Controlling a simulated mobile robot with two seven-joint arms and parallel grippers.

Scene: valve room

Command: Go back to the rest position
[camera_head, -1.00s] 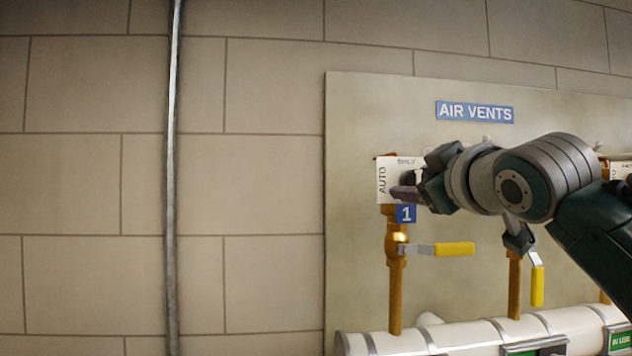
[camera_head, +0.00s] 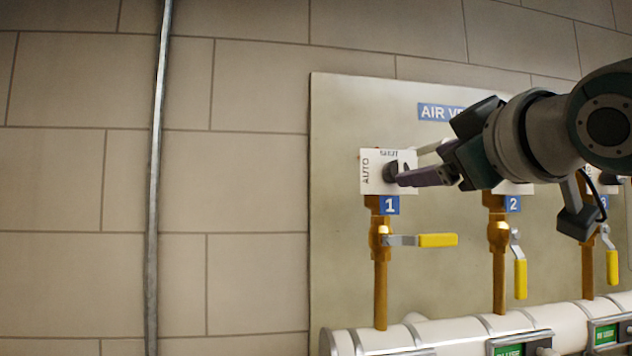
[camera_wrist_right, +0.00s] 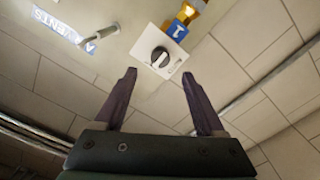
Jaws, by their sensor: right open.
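My right gripper (camera_head: 418,163) is in front of the air vents panel (camera_head: 340,240), its fingers pointing left toward the white switch plate (camera_head: 371,181) marked AUTO and SHUT. In the right wrist view the gripper (camera_wrist_right: 165,88) is open and empty. The dark round knob (camera_wrist_right: 160,57) on the plate shows beyond and between the fingertips, apart from them. In the head view the knob (camera_head: 390,172) is partly covered by a finger. My left gripper is in neither view.
Below the plate are a blue 1 label (camera_head: 389,205) and a yellow-handled valve (camera_head: 437,240), handle level. Two more valves (camera_head: 520,278) to the right have handles hanging down. A white pipe (camera_head: 460,330) runs along the bottom. A grey conduit (camera_head: 157,180) runs up the bare wall at left.

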